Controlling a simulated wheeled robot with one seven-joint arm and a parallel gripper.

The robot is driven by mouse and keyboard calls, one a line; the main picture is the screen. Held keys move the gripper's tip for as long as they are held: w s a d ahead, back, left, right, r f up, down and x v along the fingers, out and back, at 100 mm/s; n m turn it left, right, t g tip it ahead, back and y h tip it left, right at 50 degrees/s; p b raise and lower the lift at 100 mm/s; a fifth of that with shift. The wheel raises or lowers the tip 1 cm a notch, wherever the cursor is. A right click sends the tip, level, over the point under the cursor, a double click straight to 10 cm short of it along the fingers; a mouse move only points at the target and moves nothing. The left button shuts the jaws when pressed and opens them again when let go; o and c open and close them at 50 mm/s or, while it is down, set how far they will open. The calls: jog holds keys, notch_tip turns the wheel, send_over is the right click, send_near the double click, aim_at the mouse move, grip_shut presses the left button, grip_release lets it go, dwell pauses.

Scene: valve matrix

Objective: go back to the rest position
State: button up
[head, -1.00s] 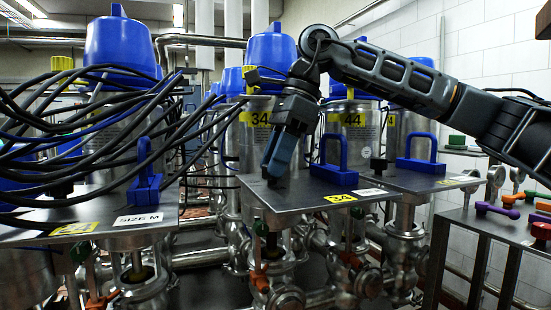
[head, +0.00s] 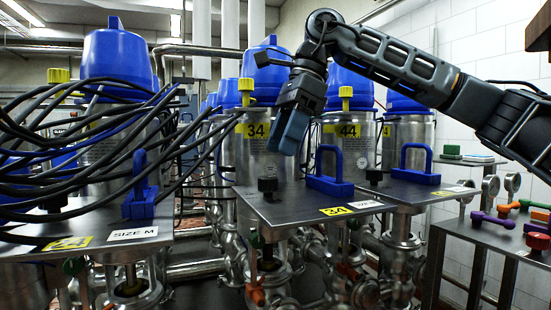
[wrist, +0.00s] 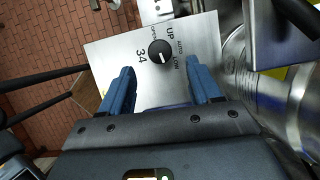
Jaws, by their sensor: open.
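My gripper (head: 290,125) hangs from my arm in front of the valve unit marked 34, above its dark plate (head: 300,208). Its two blue fingers are apart and empty, as the wrist view (wrist: 158,95) shows. A black knob (head: 267,184) stands on the plate below the fingers, clear of them. A blue handle (head: 330,175) stands on the same plate, to the right of the knob.
Unit 44 (head: 348,131) stands to the right, its plate bearing another blue handle (head: 416,163). Black cables (head: 90,150) crowd the left side. A side table (head: 490,235) at the right holds coloured handles (head: 505,218). Pipes run below the plates.

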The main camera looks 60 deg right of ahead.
jog(key=shift+v, duration=0.9)
